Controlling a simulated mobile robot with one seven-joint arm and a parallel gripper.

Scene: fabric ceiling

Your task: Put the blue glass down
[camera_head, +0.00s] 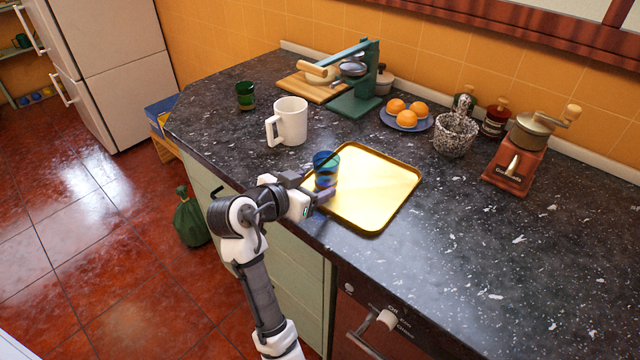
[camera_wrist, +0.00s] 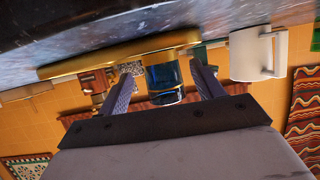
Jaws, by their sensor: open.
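The blue glass (camera_head: 325,168) stands upright at the left edge of the yellow tray (camera_head: 385,190) on the dark counter. My gripper (camera_head: 312,186) is at the tray's left edge, with its fingers open to either side of the glass. In the wrist view, which is upside down, the glass (camera_wrist: 164,82) sits between the two fingers (camera_wrist: 162,90), with visible gaps on both sides. The glass's base appears to rest on the tray (camera_wrist: 120,55).
A white mug (camera_head: 290,121) stands behind and left of the tray. A green glass (camera_head: 245,95), a green press (camera_head: 358,85), a plate of oranges (camera_head: 405,122), a speckled mortar (camera_head: 455,136) and a red grinder (camera_head: 515,150) stand farther back. The front right counter is clear.

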